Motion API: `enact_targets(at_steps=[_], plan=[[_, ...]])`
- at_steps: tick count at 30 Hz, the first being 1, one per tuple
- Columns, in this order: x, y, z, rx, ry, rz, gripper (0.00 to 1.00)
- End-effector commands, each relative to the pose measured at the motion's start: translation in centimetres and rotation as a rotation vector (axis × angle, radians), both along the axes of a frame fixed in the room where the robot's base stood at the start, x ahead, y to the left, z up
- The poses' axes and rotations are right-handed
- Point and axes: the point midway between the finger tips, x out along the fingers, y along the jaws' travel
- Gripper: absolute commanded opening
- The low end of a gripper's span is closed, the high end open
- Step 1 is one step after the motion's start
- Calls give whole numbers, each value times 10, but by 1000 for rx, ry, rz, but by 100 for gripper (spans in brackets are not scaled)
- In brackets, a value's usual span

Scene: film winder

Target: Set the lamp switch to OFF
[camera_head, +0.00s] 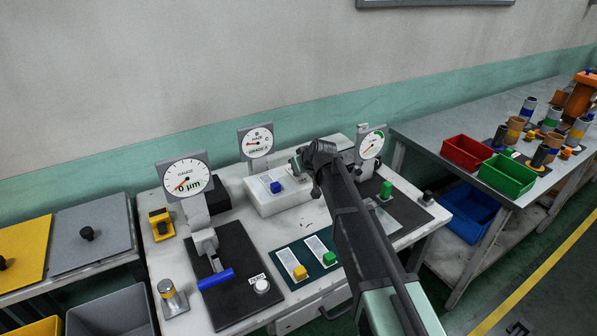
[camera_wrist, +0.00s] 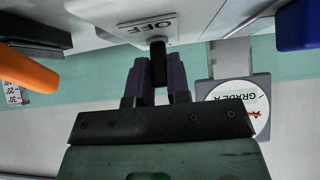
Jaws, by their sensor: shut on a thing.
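The OFF label (camera_wrist: 149,27) is on a pale panel at the top of the wrist view. A black switch lever (camera_wrist: 158,47) sticks out beside this label. My gripper (camera_wrist: 157,70) is shut on the lever, with one dark finger on each side of it. The lever's far end and any other label are hidden or out of frame. In the head view my arm reaches over the bench to the back, by a white box (camera_head: 262,205); the fingers and lever are too small and covered to make out there.
A blue knob (camera_head: 277,187) sits on the white box; a blue part (camera_wrist: 299,24) is close on the right in the wrist view. A grade dial (camera_wrist: 238,108) and an orange part (camera_wrist: 25,70) flank my gripper.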

Motion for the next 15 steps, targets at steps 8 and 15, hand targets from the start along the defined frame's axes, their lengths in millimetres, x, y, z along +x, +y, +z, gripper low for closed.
enact_targets(at_steps=[8, 15], plan=[[-3, -2, -2, 48, -72, 0, 0], [-3, -2, -1, 56, -85, 1, 0]])
